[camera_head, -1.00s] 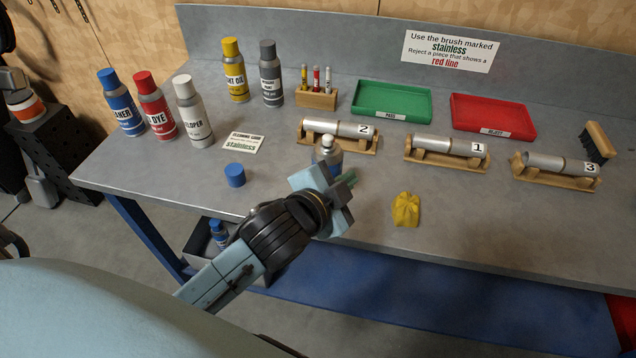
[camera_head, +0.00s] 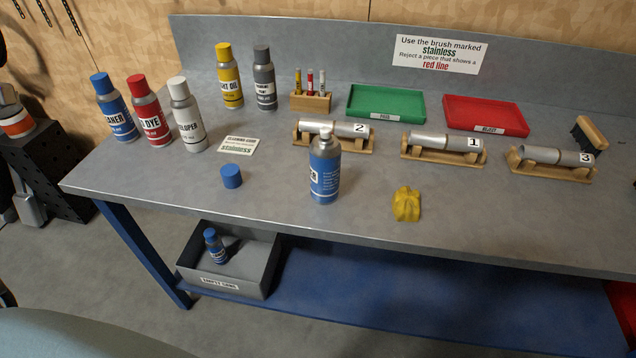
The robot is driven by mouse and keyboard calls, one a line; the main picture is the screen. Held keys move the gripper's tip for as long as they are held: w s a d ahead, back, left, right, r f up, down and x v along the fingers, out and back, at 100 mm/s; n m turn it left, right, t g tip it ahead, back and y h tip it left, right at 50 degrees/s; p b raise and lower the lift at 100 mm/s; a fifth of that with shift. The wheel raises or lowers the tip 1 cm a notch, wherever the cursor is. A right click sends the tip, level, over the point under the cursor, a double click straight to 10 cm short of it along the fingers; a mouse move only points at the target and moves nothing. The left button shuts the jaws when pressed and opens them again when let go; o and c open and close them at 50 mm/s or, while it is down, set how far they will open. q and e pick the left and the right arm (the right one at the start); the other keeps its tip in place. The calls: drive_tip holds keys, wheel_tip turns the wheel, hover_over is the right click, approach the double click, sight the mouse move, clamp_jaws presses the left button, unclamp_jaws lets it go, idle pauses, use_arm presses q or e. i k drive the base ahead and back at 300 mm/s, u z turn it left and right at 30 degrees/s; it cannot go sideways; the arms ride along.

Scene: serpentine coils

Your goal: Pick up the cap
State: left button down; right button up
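A loose blue cap (camera_head: 231,176) sits on the bench's left half, near its front edge. An uncapped blue spray can with a white nozzle (camera_head: 324,172) stands upright to the right of the cap, with bare bench between them. The other standing cans, including a blue-capped cleaner can (camera_head: 115,108), have their caps on. Neither of my grippers is in view.
The grey bench (camera_head: 290,215) is clear around the cap. A small card (camera_head: 239,145) lies behind it. A red-capped can (camera_head: 150,112) and a white-capped can (camera_head: 187,116) stand behind left. A yellow cloth (camera_head: 406,204) lies right. A grey bin (camera_head: 225,268) sits below.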

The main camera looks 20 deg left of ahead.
sight(232, 177)
drive_tip(key=u, duration=0.2)
drive_tip(key=k, duration=0.15)
drive_tip(key=u, duration=0.1)
drive_tip(key=i, duration=0.8)
drive_tip(key=u, duration=0.65)
